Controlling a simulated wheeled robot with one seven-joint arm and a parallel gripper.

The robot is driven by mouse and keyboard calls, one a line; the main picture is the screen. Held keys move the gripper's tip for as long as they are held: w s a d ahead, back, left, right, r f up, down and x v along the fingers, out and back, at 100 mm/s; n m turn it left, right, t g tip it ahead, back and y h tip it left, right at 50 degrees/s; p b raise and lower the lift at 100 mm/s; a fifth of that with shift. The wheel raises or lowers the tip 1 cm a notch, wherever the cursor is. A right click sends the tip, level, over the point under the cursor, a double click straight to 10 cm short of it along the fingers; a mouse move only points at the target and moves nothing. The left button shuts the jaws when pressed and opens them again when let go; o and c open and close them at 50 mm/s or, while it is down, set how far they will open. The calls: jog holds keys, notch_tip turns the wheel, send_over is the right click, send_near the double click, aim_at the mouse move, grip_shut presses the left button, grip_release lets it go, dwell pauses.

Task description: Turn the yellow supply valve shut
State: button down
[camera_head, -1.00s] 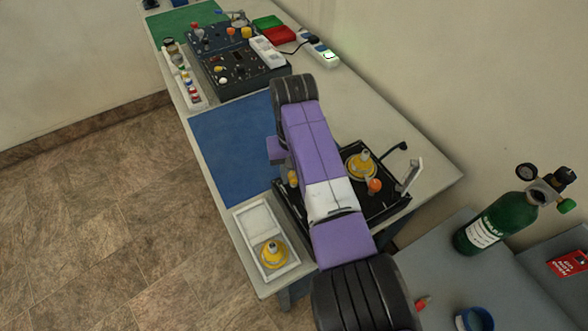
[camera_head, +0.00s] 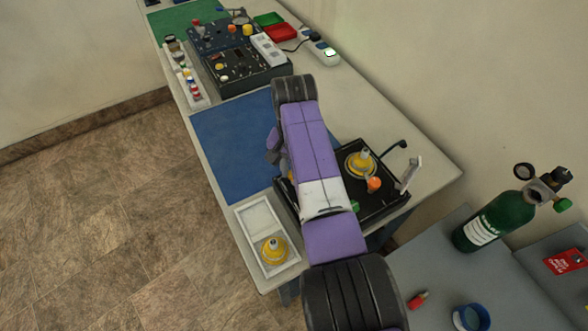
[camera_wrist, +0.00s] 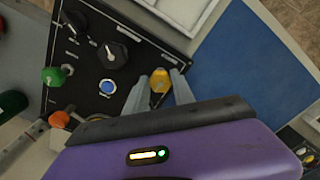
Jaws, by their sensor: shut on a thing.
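The yellow supply valve (camera_wrist: 160,80) is a small yellow knob at the edge of the black panel (camera_wrist: 90,45), beside the blue mat. My gripper (camera_wrist: 158,92) is shut on the valve, with one grey finger on each side of it. In the head view my arm hides the gripper and most of the valve; the black panel's right part (camera_head: 390,205) shows beyond the arm.
The panel also carries black knobs (camera_wrist: 112,52), a blue button (camera_wrist: 107,87), a green knob (camera_wrist: 53,76) and an orange knob (camera_head: 374,184). A white tray (camera_head: 256,215) holds a yellow domed part. The blue mat (camera_head: 235,145) is clear.

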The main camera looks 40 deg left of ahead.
jog(key=shift+r, duration=0.1)
jog(key=c, duration=1.1)
grip_release()
jog(key=shift+o, duration=0.2)
notch_tip(320, 180, up, 8)
jog(key=shift+f+b, duration=0.15)
jog(key=shift+b, duration=0.65)
jog(key=shift+w, duration=0.1)
